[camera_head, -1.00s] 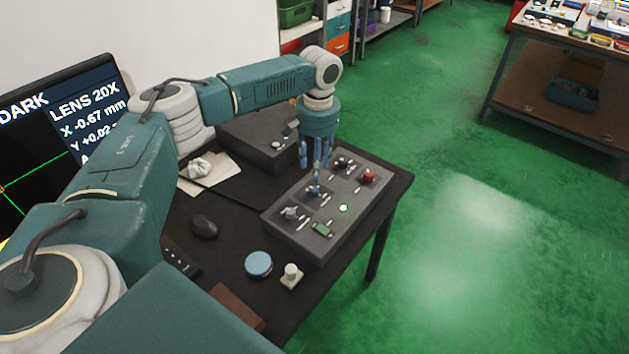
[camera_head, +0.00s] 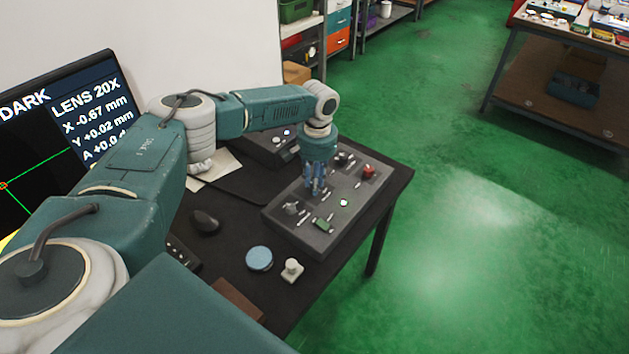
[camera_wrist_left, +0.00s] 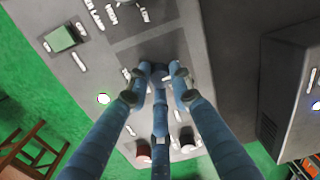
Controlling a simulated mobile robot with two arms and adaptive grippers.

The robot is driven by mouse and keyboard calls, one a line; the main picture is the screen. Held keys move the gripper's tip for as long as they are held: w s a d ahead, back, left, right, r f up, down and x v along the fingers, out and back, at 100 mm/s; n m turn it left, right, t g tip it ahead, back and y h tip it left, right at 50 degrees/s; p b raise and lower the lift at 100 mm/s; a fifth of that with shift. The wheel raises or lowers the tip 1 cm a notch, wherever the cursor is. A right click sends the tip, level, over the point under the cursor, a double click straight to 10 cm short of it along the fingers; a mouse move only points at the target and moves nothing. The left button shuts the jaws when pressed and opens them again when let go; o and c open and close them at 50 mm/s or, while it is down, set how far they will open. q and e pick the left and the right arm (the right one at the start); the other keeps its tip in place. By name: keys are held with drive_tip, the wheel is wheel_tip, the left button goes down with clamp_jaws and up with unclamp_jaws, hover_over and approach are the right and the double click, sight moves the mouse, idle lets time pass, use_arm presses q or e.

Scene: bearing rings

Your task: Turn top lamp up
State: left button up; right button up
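The grey control panel (camera_head: 333,222) lies on the dark table, with several knobs and switches. My left gripper (camera_head: 316,187) points down at its middle, fingers low around a small knob. In the left wrist view the blue fingertips of my left gripper (camera_wrist_left: 160,75) converge close together over the panel (camera_wrist_left: 110,62). The fingers mostly hide the knob, and I cannot tell whether they touch it. Labels near it are blurred or covered, so I cannot read which lamp it is. My right gripper is not in view.
A dark box (camera_head: 262,146) stands behind. A mouse (camera_head: 205,221) and a blue disc (camera_head: 259,258) lie nearer. A monitor (camera_head: 62,140) is at left.

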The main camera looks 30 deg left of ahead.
use_arm(q)
drive_tip(key=shift+r, duration=0.1)
clamp_jaws()
drive_tip(key=shift+r+p, duration=0.1)
drive_tip(key=shift+p, duration=0.35)
drive_tip(key=shift+r+m+p, duration=0.1)
drive_tip(key=shift+m+p, duration=0.9)
drive_tip(key=shift+p, duration=0.15)
drive_tip(key=shift+m+p, duration=0.7)
drive_tip(key=shift+m, duration=0.6)
drive_tip(key=m, duration=0.4)
drive_tip(key=shift+w+m+p, duration=0.1)
drive_tip(key=shift+m+p, duration=0.2)
drive_tip(key=shift+p, duration=0.05)
drive_tip(key=m, duration=0.3)
drive_tip(key=shift+m, duration=0.3)
drive_tip(key=m, duration=0.4)
drive_tip(key=shift+t, duration=0.3)
drive_tip(key=shift+m+h, duration=0.3)
drive_tip(key=shift+m, duration=1.7)
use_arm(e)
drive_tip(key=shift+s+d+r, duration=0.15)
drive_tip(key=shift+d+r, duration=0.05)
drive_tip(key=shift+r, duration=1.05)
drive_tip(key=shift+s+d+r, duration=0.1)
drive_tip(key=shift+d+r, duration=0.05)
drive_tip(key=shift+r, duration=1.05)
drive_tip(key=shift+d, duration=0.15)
